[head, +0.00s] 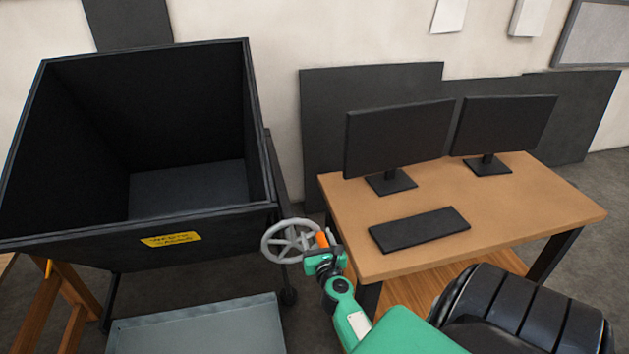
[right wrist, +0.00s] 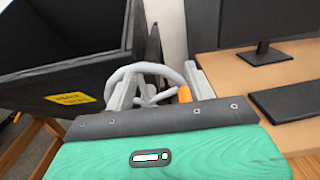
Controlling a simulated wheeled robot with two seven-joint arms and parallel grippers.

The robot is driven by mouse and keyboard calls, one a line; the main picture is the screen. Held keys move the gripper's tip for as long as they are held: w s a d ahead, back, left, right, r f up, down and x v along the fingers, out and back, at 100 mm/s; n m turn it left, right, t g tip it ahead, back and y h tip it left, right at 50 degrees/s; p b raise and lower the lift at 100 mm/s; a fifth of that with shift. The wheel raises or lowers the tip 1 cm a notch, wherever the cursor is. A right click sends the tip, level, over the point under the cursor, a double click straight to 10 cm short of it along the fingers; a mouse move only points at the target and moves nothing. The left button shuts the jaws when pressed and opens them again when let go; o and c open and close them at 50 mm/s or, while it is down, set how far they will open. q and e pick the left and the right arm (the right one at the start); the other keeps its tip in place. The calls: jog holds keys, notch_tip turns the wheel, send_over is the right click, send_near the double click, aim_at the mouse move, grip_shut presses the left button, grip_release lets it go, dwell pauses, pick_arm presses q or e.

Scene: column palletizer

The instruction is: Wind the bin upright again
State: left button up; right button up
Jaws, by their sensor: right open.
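The bin (head: 115,248) is a large dark open-topped box with a yellow label (head: 171,239) on its front, at the left in the head view; its rim slopes a little in the picture, but I cannot tell its exact tilt. A grey spoked handwheel (head: 288,241) with an orange handle (head: 322,239) sits at its right front corner. My right gripper (head: 330,245) is at the wheel's right edge, by the handle. In the right wrist view the gripper (right wrist: 158,77) is open, with the wheel (right wrist: 128,73) and orange handle (right wrist: 184,94) seen between its fingers, the handle nearer the right finger. My left gripper is out of view.
A wooden desk (head: 560,213) with two monitors (head: 398,138) and a keyboard (head: 419,229) stands right of the wheel. A black chair (head: 525,315) is at the front right. A grey metal platform (head: 198,328) lies below the bin, and a wooden trestle (head: 72,300) stands at the left.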

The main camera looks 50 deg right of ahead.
jog(key=b+v, duration=0.1)
jog(key=v, duration=0.6)
jog(key=shift+s+a, duration=0.2)
jog(key=shift+s, duration=0.1)
